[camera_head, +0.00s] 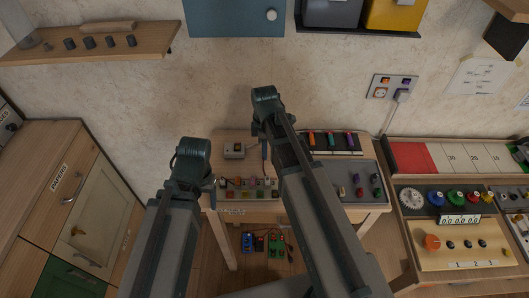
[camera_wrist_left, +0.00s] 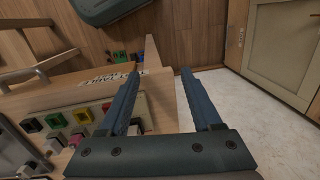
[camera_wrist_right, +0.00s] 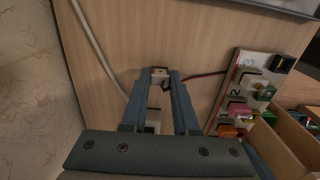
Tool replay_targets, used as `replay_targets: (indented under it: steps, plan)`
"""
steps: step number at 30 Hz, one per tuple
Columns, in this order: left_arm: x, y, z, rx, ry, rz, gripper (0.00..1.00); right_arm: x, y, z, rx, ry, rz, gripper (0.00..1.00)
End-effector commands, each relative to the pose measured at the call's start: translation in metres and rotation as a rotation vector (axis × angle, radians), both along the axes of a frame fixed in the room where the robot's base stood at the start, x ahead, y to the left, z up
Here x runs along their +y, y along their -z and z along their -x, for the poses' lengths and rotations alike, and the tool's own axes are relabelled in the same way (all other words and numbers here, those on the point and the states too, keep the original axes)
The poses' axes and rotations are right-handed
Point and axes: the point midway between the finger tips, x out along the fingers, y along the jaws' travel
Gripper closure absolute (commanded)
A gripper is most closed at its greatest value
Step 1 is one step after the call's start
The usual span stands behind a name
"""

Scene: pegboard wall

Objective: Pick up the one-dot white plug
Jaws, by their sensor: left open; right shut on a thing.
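The fingers partly hide the plug. A dark cable runs near it to the right. In the head view the right gripper (camera_head: 264,150) is above the desk, partly behind my arm.
A strip of coloured sockets (camera_head: 248,188) lies along the desk's front. A grey tray (camera_head: 366,184) with coloured plugs is at the right. A wall socket (camera_head: 391,86) is at the upper right.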

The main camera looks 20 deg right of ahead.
Motion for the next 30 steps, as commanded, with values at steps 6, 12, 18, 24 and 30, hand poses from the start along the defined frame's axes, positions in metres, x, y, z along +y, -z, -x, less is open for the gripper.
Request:
replay_targets:
  steps: [6,12,18,24,30]
  plan:
    - [0.0,-0.009,0.0,0.0,0.0,0.0,0.34,0.0,-0.009,0.0,0.0,0.0,0.0,1.0]
    - [0.0,-0.032,0.0,0.0,0.0,0.0,0.34,0.0,-0.032,0.0,0.0,0.0,0.0,1.0]
    - [0.0,-0.063,0.0,0.0,0.0,0.0,0.34,0.0,-0.063,0.0,0.0,0.0,0.0,1.0]
    - [0.0,-0.091,0.0,0.0,0.0,0.0,0.34,0.0,-0.091,0.0,0.0,0.0,0.0,1.0]
    - [0.0,-0.101,0.0,0.0,0.0,0.0,0.34,0.0,-0.101,0.0,0.0,0.0,0.0,1.0]
